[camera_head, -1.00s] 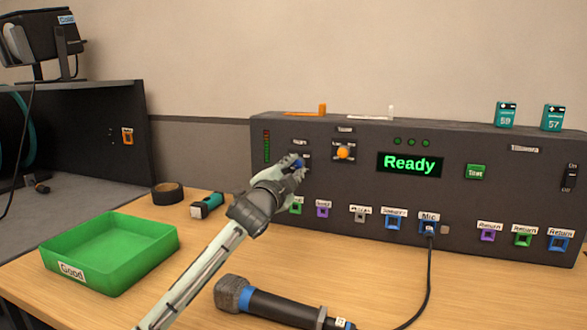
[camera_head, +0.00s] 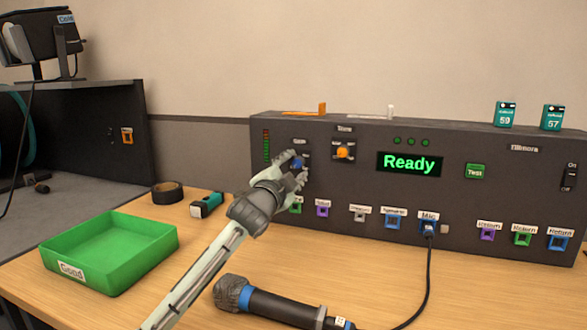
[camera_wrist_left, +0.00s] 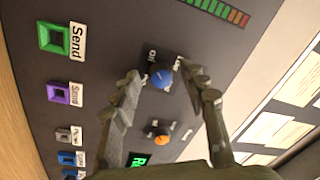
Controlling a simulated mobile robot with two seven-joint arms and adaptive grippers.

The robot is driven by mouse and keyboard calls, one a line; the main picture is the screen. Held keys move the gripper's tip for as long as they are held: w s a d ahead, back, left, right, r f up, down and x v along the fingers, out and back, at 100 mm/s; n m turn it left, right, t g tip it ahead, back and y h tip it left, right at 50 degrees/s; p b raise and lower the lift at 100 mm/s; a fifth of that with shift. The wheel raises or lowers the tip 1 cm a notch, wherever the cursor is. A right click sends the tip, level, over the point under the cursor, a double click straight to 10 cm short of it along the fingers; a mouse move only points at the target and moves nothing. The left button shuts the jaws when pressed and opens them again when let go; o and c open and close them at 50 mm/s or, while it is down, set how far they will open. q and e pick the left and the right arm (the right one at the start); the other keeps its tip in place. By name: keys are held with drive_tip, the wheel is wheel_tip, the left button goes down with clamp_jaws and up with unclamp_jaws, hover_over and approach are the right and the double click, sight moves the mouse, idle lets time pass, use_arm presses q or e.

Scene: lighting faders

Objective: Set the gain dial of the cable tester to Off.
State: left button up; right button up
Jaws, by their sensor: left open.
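The cable tester (camera_head: 340,190) is a long dark box with a green "Ready" display (camera_head: 409,163). Its gain dial (camera_head: 297,163) is a blue knob at the upper left of the front; it also shows in the left wrist view (camera_wrist_left: 160,75). A small "Off" label (camera_wrist_left: 152,56) lies beside the knob there; which mark the knob points to is too small to tell. My left gripper (camera_head: 298,168) is open, one finger on each side of the dial; in the left wrist view (camera_wrist_left: 158,70) the fingers look apart from the knob. My right gripper is not in view.
An orange dial (camera_head: 343,152) sits right of the gain dial. Coloured sockets line the tester's lower front, with a cable in the Mic socket (camera_head: 428,227). A microphone (camera_head: 275,305), a green tray (camera_head: 110,250) and a tape roll (camera_head: 167,193) are on the table.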

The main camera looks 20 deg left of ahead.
use_arm(q)
drive_tip(key=s, duration=1.2)
drive_tip(key=shift+a+f, duration=0.25)
drive_tip(key=shift+f, duration=0.2)
